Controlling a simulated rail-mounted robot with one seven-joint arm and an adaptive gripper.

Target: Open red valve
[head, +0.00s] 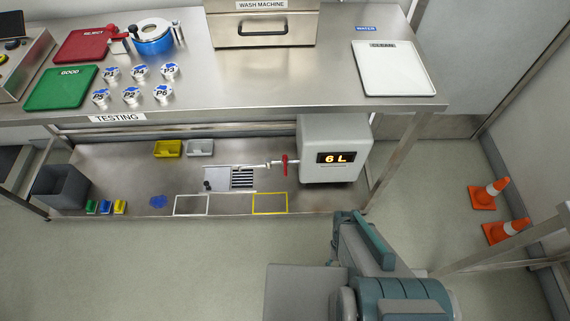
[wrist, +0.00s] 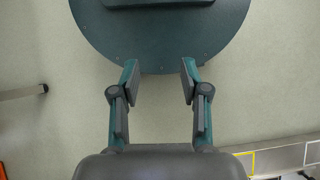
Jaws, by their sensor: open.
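The red valve (head: 285,164) is a small red handle on a thin pipe at the left side of a grey box (head: 335,150) under the testing bench. The box's display reads "6 L". A drain grate (head: 243,178) lies below and left of the valve on the lower shelf. In the wrist view my gripper (wrist: 159,78) is open and empty, with its two fingers apart over the floor. The valve does not show in the wrist view. In the head view my arm is at the bottom right, in front of the bench and away from the valve; the fingers cannot be made out there.
The lower shelf (head: 130,170) holds yellow and grey bins, a yellow outlined square (head: 270,203) and a white one (head: 191,205). The bench top (head: 230,85) overhangs it. Orange cones (head: 488,194) stand at the right. The floor before the bench is clear.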

